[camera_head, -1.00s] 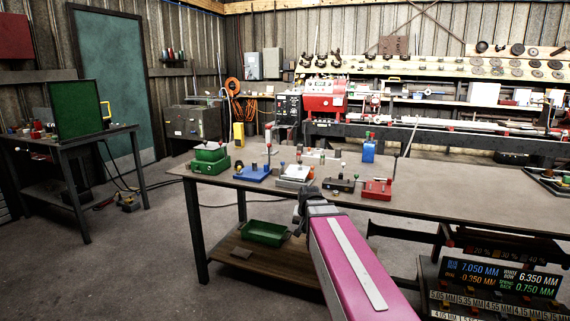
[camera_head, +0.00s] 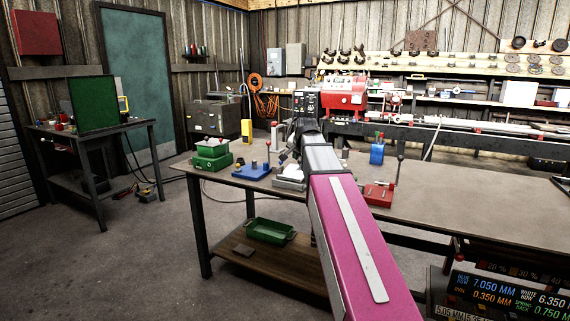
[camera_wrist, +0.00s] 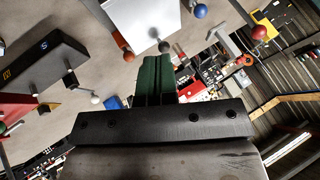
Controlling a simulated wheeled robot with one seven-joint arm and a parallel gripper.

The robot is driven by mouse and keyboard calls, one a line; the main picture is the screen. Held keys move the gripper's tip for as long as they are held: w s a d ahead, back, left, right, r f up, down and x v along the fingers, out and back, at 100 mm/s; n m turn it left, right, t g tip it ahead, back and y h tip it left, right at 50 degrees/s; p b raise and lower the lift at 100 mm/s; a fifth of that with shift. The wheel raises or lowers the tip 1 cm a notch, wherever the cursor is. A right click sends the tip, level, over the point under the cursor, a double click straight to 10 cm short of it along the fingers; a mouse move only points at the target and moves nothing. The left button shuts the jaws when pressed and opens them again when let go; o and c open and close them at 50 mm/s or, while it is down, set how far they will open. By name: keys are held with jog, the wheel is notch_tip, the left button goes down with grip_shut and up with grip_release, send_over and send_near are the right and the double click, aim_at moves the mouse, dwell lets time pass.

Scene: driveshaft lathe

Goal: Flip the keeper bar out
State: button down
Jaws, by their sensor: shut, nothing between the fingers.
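I cannot pick out the keeper bar for certain in either view. My gripper (camera_wrist: 157,72) shows in the wrist view as two dark green fingers, shut together and empty. Just beyond the fingertips is a white plate fixture (camera_wrist: 152,22) with orange, black and blue knobs around it. In the head view this white fixture (camera_head: 289,183) is partly hidden by my arm, which reaches over the bench. Whether the fingers touch anything is unclear.
A red-headed lathe (camera_head: 345,98) is behind. The bench's right part is mostly clear.

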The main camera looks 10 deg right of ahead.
jog(key=shift+w, duration=0.1)
dwell(0.3)
jog(key=x, duration=1)
jog(key=shift+w+f, duration=0.1)
jog(key=shift+w, duration=0.05)
jog(key=shift+w+a+r, duration=0.4)
jog(key=shift+w+a, duration=0.45)
jog(key=shift+w+a+r, duration=0.15)
jog(key=shift+w+a, duration=0.25)
jog(key=shift+a, duration=0.05)
